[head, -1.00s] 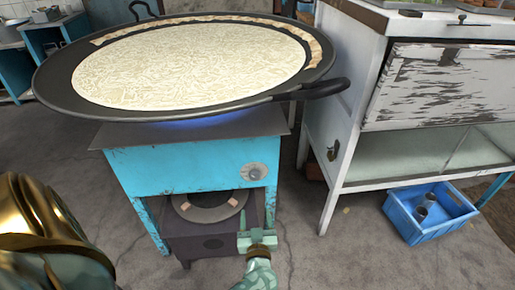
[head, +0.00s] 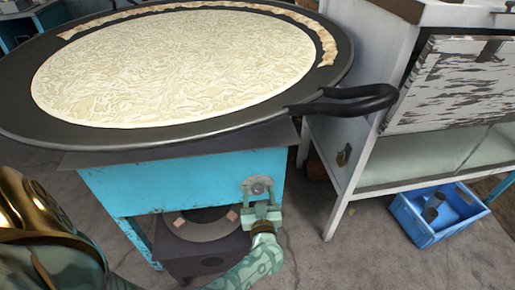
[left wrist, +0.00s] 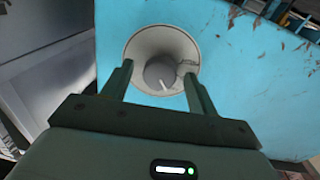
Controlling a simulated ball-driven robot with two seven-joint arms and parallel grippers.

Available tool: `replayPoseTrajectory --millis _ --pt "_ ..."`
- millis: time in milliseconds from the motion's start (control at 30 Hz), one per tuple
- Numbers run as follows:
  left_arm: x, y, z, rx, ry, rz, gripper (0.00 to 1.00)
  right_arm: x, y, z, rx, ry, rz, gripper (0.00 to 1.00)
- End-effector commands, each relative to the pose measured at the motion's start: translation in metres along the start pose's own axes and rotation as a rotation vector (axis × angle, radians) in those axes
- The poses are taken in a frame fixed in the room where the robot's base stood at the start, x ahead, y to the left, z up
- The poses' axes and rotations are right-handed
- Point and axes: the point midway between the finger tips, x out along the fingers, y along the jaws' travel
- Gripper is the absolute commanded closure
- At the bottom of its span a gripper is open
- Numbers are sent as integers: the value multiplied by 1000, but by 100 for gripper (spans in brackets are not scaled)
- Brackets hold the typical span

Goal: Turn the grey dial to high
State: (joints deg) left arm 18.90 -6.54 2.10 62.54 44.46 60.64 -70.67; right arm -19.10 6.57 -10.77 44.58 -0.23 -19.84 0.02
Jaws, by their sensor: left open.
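The grey dial (head: 258,186) sits on the front of the blue stove (head: 170,185), near its upper right corner. In the left wrist view the dial (left wrist: 160,72) has a round pale plate and a grey centre knob with a white mark pointing downward, slightly right. My left gripper (head: 261,203) is at the dial, open. Its two fingers (left wrist: 157,82) stand on either side of the knob, with gaps visible, so they do not appear to grip it. My right gripper is not in view.
A large black pan (head: 130,143) with pale batter lies on top of the stove, its handle (head: 350,103) jutting right above the dial. A white cabinet (head: 360,70) stands at the right, with a blue crate (head: 425,225) under it.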

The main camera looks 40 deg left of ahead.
Motion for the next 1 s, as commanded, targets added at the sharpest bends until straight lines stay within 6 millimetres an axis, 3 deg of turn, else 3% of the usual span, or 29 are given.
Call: replayPoseTrajectory --millis 100,267,667,1000 --pt "0 0 0 0 0 0 44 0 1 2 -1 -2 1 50" --pt "0 0 0 0 0 1 85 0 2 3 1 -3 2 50" --pt "0 0 0 -53 3 2 85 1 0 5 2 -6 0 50" --pt "-1 0 2 -294 18 3 85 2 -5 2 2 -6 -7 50"
